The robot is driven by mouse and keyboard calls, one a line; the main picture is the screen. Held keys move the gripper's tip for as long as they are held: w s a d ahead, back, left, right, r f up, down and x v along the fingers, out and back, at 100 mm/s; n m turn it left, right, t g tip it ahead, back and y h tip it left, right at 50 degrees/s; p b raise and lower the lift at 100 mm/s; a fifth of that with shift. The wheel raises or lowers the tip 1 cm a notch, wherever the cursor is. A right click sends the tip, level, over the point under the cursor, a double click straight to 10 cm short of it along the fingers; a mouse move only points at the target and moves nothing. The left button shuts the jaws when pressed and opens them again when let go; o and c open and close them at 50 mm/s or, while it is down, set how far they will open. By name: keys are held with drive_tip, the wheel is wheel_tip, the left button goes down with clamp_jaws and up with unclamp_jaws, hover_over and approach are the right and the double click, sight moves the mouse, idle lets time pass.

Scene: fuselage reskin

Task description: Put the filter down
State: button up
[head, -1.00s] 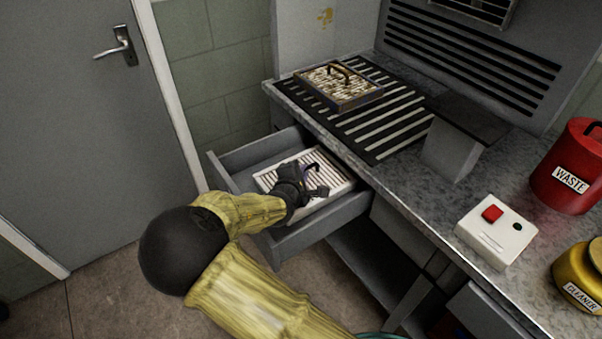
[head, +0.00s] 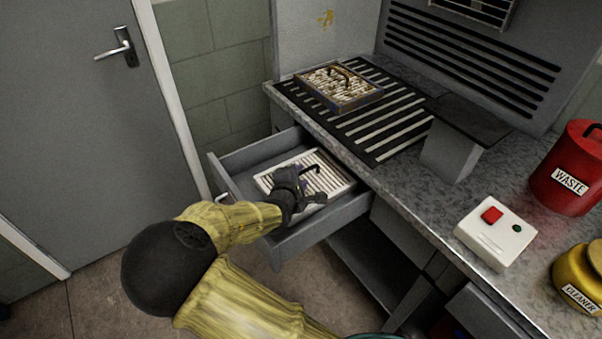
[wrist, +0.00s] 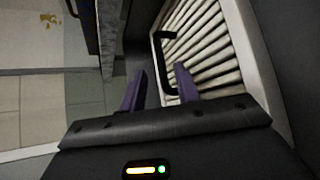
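A clean white pleated filter (head: 329,166) in a pale frame lies in the open grey drawer (head: 245,158). Its dark handle (wrist: 157,64) shows in the wrist view, standing over the pleats. My gripper (head: 313,183) is over the filter in the drawer. In the wrist view its two purple fingers (wrist: 160,70) stand apart, with the handle close beyond them and near the right finger; no grip on it shows. A second filter (head: 338,88), brown and dirty with a dark handle, lies on the slotted grille on the bench.
The slotted grille (head: 384,136) has bare room in front of the dirty filter. On the bench are a dark-topped block (head: 450,154), a white button box (head: 496,234), a red waste can (head: 567,160) and a yellow cleaner pot (head: 572,270). A grey door (head: 80,130) is at left.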

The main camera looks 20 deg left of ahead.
drive_tip(key=shift+p+v, duration=0.35)
drive_tip(key=shift+v, duration=2.1)
